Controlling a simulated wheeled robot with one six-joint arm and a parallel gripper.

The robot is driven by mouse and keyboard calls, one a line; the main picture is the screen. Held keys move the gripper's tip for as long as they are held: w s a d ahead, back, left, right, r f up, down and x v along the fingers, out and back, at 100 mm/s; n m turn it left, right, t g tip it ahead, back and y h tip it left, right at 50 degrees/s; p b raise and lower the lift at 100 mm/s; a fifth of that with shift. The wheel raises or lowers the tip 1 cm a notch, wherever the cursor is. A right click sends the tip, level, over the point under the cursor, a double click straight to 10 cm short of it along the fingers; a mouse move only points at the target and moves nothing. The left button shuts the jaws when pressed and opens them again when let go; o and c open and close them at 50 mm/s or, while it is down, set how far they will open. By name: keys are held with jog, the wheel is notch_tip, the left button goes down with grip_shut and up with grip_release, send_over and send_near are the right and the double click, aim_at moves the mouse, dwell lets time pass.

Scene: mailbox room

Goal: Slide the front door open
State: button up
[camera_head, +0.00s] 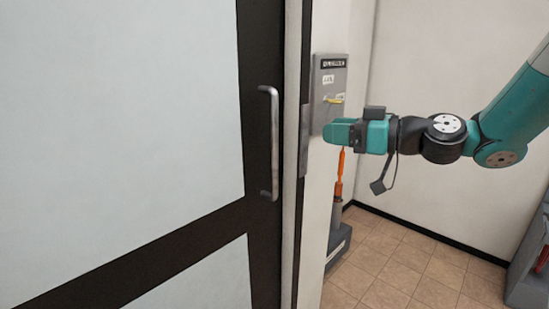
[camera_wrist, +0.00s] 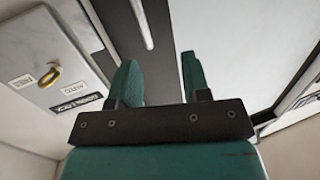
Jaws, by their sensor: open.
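The front door (camera_head: 130,120) has a dark frame and pale frosted panes, and fills the left of the head view. Its vertical metal bar handle (camera_head: 270,143) is on the door's right stile. The door stands at the jamb (camera_head: 293,130); I cannot tell if there is a gap. My gripper (camera_head: 326,131) is to the right of the handle, apart from it, in front of the grey wall box. In the wrist view my gripper (camera_wrist: 158,75) has its two teal fingers spread with nothing between them. A light metal strip, perhaps the handle, shows beyond the fingers there.
A grey wall box (camera_head: 329,75) with a yellow key-like piece is on the wall right of the door; it also shows in the wrist view (camera_wrist: 70,40). An orange and grey object (camera_head: 339,200) stands below it. The tiled floor (camera_head: 410,265) is mostly clear.

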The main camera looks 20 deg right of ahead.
jog(key=w+a+f+t+p, duration=0.1)
jog(key=w+a+p, duration=0.5)
jog(key=w, duration=0.8)
jog(key=a, duration=0.3)
jog(key=shift+p, duration=0.35)
jog(key=shift+d+f, duration=0.1)
grip_shut()
